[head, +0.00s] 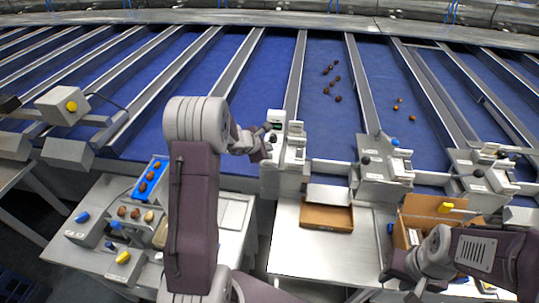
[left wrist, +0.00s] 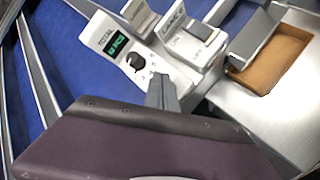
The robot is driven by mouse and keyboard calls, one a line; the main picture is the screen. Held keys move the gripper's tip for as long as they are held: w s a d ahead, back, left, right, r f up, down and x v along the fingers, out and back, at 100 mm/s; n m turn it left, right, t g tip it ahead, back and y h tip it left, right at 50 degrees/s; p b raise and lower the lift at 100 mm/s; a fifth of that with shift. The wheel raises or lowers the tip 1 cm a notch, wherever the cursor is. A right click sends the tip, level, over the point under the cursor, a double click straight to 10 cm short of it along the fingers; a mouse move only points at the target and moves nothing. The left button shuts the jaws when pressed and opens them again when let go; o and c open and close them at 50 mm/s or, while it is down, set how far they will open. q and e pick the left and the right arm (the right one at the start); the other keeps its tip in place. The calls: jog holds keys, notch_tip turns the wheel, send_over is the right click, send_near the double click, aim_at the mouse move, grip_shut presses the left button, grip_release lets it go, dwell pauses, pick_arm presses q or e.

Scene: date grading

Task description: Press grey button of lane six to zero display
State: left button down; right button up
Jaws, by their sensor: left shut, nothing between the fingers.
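The lane control unit (head: 272,150) stands at the lower end of a blue lane, in front of my left gripper. In the left wrist view it has a lit green display (left wrist: 118,43) under the word TOTAL, with digits too small to read surely. A black knob (left wrist: 133,62) sits below the display. My left gripper (left wrist: 160,80) is shut and empty, its tips just beside the knob; in the head view it (head: 266,150) is at the unit's left side. I cannot make out a grey button; the fingers may hide it. My right gripper (head: 400,268) is low at the right, its fingers unclear.
A rocker switch (left wrist: 205,30) marked ON stands right of the display. An open cardboard box (head: 326,216) sits right of the unit. A side table (head: 90,235) with a blue tray (head: 141,190) is at lower left. Dates (head: 337,98) lie on a lane beyond.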

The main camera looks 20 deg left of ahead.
pick_arm(q)
jog(key=shift+f, duration=0.1)
jog(key=shift+f+b, duration=0.3)
jog(key=shift+b, duration=0.3)
jog(key=shift+f+b, duration=0.5)
jog(key=shift+b, duration=0.1)
dwell(0.6)
jog(key=shift+r+p, duration=0.65)
jog(key=shift+r, duration=0.25)
notch_tip(320, 180, up, 5)
jog(key=p, duration=0.4)
jog(key=shift+r, duration=0.1)
